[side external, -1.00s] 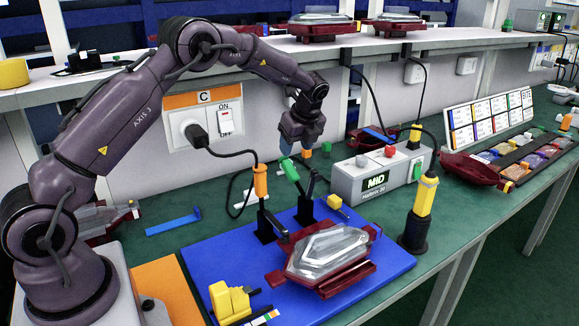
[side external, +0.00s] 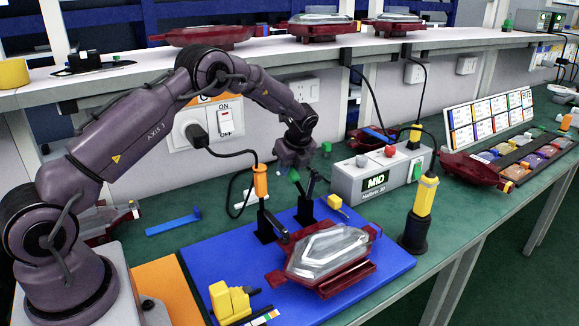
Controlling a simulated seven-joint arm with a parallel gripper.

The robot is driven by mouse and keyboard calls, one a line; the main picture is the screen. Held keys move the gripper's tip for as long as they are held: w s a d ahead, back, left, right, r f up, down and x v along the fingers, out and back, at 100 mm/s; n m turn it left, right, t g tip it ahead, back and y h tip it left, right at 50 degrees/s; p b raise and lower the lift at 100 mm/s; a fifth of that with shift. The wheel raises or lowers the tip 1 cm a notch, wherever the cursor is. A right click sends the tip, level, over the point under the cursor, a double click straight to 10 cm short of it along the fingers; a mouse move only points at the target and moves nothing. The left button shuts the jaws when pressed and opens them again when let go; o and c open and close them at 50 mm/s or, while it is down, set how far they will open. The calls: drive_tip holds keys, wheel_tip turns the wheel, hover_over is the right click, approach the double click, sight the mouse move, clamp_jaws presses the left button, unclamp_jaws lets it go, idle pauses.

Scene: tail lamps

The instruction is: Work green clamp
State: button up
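The green clamp shows as a short green handle tip (side external: 294,175) just under my gripper, with a black stand (side external: 305,212) on the blue mat. My gripper (side external: 295,168) is low over the green handle, at or touching its top; the fingers are too small and hidden to read. A second clamp with an orange handle (side external: 261,180) stands upright to the left on its own black base (side external: 266,227). A clear tail lamp (side external: 328,250) lies in a dark red holder (side external: 345,279) in front of both clamps.
The blue mat (side external: 215,265) carries a yellow tool (side external: 229,302) at front left. A black cable loops near the orange clamp. Shelf behind holds more lamps.

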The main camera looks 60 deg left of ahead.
clamp_jaws()
drive_tip(key=shift+d+r+y, duration=0.4)
drive_tip(key=shift+d+y, duration=0.15)
drive_tip(key=shift+y, duration=0.35)
drive_tip(key=shift+d+r+y, duration=0.25)
drive_tip(key=shift+r+y, duration=0.1)
drive_tip(key=shift+y, duration=0.35)
drive_tip(key=o, duration=0.7)
unclamp_jaws()
drive_tip(key=shift+o, duration=0.2)
drive_tip(key=v, duration=1.3)
